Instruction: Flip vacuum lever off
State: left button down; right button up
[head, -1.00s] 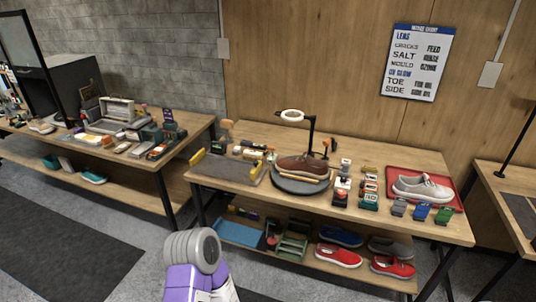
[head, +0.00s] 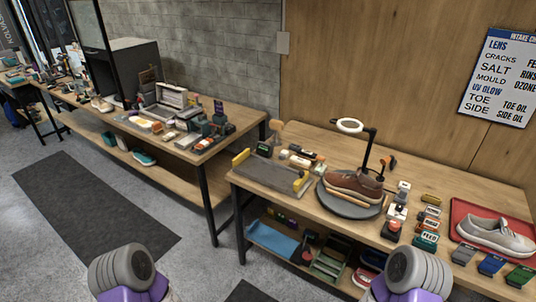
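I cannot pick out a vacuum lever for certain in the head view; the small fittings on the benches are too small to tell apart. The nearer wooden bench (head: 330,222) holds a dark grey tray (head: 270,174) with yellow end pieces, and a round dark turntable (head: 348,204) with a brown shoe (head: 354,186) on it. Only grey and purple links of my two arms show at the bottom edge. Neither gripper is in view.
A second bench (head: 240,116) at left carries an open case (head: 172,95), small items and a dark cabinet (head: 133,68). A ring lamp (head: 350,126) stands behind the turntable. A red tray (head: 462,211) holds a pale shoe (head: 492,235). Grey floor with a dark mat (head: 95,205) lies open at left.

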aim_at(319, 159)
jog(key=u, duration=0.25)
jog(key=i, duration=0.75)
jog(key=z, duration=0.7)
jog(key=i, duration=0.5)
jog(key=z, duration=0.55)
